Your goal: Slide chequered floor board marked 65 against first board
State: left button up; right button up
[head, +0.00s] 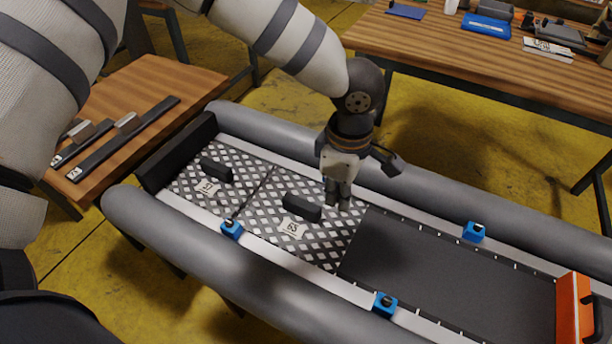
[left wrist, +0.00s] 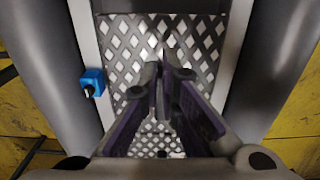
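The chequered floor board marked 65 (head: 325,251) lies flat in the inflatable boat, with a black block handle and a white label on top. The first chequered board (head: 236,166) lies to its left, with a narrow dark seam between them. My left gripper (head: 338,203) points down at the right part of the 65 board, beside its black handle. Its fingers are close together with nothing visible between them; the left wrist view shows the tips (left wrist: 161,66) over the chequered plate (left wrist: 121,42). Contact with the board cannot be told. My right gripper is out of view.
Grey tubes (head: 465,198) flank the floor. Blue clamps (head: 231,229), (head: 385,304), (head: 473,231) sit along the side rails. Bare dark floor (head: 440,270) lies right of the boards, then an orange piece (head: 573,308). Wooden tables stand behind (head: 450,45) and left (head: 150,85).

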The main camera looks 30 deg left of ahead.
aim_at(336, 231)
pick_arm(q)
jog(key=shift+s+d+f, duration=0.1)
jog(key=shift+s+f, duration=0.1)
jog(key=shift+f, duration=0.55)
jog(key=shift+f+b, duration=1.55)
jog(key=shift+f, duration=2.25)
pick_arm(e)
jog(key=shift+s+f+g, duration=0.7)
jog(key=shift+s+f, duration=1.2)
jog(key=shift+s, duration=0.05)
pick_arm(q)
jog(key=shift+s+a+r, duration=0.1)
jog(key=shift+a+r, duration=0.05)
jog(key=shift+a, duration=0.55)
jog(key=shift+f, duration=0.2)
jog(key=shift+s+d+f, duration=0.1)
jog(key=shift+d, duration=0.75)
notch_tip(336, 231, up, 10)
jog(key=p, duration=0.3)
jog(key=shift+w+f, duration=0.25)
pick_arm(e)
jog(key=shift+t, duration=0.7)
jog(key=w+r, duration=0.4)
